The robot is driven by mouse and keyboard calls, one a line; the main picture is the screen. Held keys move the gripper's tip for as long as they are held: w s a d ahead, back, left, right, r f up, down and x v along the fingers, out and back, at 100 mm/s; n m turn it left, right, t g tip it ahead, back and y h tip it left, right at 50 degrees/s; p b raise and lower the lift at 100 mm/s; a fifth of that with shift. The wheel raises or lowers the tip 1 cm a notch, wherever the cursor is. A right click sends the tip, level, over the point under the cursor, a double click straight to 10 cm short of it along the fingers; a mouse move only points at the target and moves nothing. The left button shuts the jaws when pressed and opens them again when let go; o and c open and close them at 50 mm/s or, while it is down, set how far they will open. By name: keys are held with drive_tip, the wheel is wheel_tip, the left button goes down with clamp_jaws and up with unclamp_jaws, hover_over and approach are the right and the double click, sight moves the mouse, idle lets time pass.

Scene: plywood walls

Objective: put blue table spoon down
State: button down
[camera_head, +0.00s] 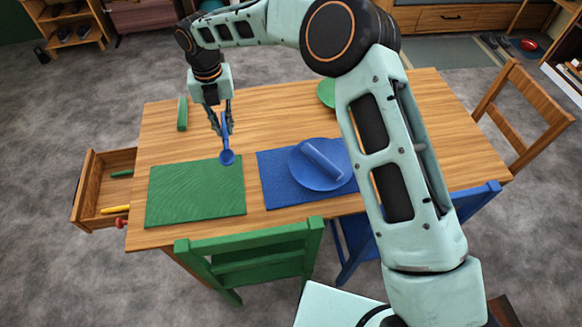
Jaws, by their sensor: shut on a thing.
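The blue table spoon (227,156) hangs bowl-down from my gripper (221,125), which is shut on its handle. The bowl appears over the table near the top right corner of the green placemat (195,205). I cannot tell whether the bowl touches the surface. The blue placemat (280,193) lies to the right of the green one. A blue plate (303,178) rests on it with a blue rolled item (322,159) across it.
A wooden table (260,112) carries a green block (182,114) and a partly hidden green plate (326,92). An open drawer (88,198) at left holds small coloured items. Chairs, green (255,250), blue (468,203) and wooden (535,95), surround the table.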

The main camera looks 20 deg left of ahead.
drive_tip(key=d+f+p, duration=0.1)
drive_tip(key=d+f, duration=0.2)
drive_tip(key=d, duration=0.5)
drive_tip(key=p, duration=0.1)
hover_over(273, 173)
drive_tip(key=a, duration=0.1)
wheel_tip(273, 173, down, 5)
drive_tip(key=shift+f, duration=0.1)
drive_tip(key=shift+d+f, duration=0.2)
drive_tip(key=shift+f, duration=0.15)
drive_tip(key=shift+d+f+p, duration=0.15)
drive_tip(key=shift+f+p, duration=0.05)
drive_tip(key=shift+f, duration=0.7)
drive_tip(key=shift+d+f+p, duration=0.1)
drive_tip(key=shift+f+p, duration=0.1)
drive_tip(key=shift+f, duration=0.7)
drive_tip(key=shift+f, duration=0.1)
drive_tip(key=c, duration=2.4)
unclamp_jaws()
drive_tip(key=shift+f, duration=0.15)
drive_tip(key=o, duration=0.5)
drive_tip(key=shift+c, duration=0.2)
